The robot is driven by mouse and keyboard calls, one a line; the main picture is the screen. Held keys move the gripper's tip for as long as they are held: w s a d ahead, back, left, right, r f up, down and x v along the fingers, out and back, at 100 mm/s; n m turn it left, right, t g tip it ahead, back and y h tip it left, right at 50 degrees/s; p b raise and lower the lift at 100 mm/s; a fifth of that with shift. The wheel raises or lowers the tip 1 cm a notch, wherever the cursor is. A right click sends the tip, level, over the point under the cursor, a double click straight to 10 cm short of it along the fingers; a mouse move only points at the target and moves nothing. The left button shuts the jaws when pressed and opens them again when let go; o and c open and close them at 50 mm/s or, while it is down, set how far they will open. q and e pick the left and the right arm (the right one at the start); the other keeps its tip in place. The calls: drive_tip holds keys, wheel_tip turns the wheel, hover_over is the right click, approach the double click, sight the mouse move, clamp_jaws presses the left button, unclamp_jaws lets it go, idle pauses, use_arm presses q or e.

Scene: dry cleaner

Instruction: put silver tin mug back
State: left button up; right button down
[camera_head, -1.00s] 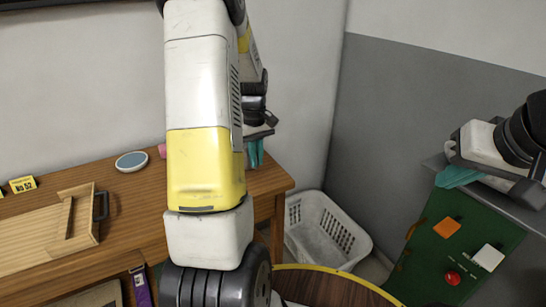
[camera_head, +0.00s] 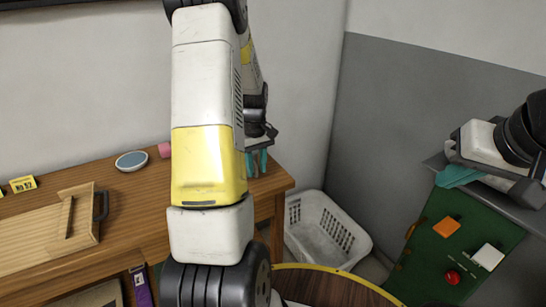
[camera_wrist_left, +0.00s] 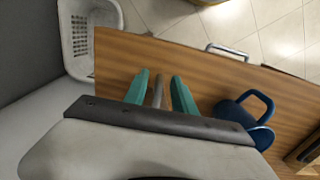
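I cannot make out a silver tin mug for certain in any view. My left gripper (camera_head: 257,163) is over the right end of the wooden table. In the left wrist view its two teal fingers (camera_wrist_left: 160,90) stand apart. A narrow grey-brown piece (camera_wrist_left: 157,92) shows between them, with gaps on both sides; I cannot tell what it is. A blue thing with a loop handle (camera_wrist_left: 245,108) sits beside the fingers, partly hidden by the gripper body. My right gripper (camera_head: 458,176) is at the far right, seen side-on, its finger gap hidden.
The wooden table (camera_head: 130,214) carries a blue-rimmed round dish-like thing (camera_head: 131,161), a small pink thing (camera_head: 165,150), a wooden tray (camera_head: 75,220) and a yellow tag (camera_head: 23,184). A white basket (camera_head: 325,235) stands right of the table. A green panel (camera_head: 460,245) is at the right.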

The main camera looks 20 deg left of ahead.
use_arm(q)
wheel_tip(320, 180, up, 12)
drive_tip(key=s+d+r+m+t+h, duration=0.1)
drive_tip(key=s+d+r+m+t, duration=0.25)
drive_tip(key=s+d+r, duration=0.5)
drive_tip(key=s+d+r+m+t, duration=0.1)
drive_tip(key=s+d+m, duration=0.2)
drive_tip(key=s, duration=0.3)
drive_tip(key=s+d+r+m+t+h, duration=0.1)
drive_tip(key=s+d+r+m, duration=0.1)
drive_tip(key=s+d+m, duration=0.2)
drive_tip(key=s, duration=0.2)
drive_tip(key=shift+s+d+r+t, duration=0.2)
drive_tip(key=shift+s+d+t, duration=0.1)
drive_tip(key=shift+d+t, duration=0.1)
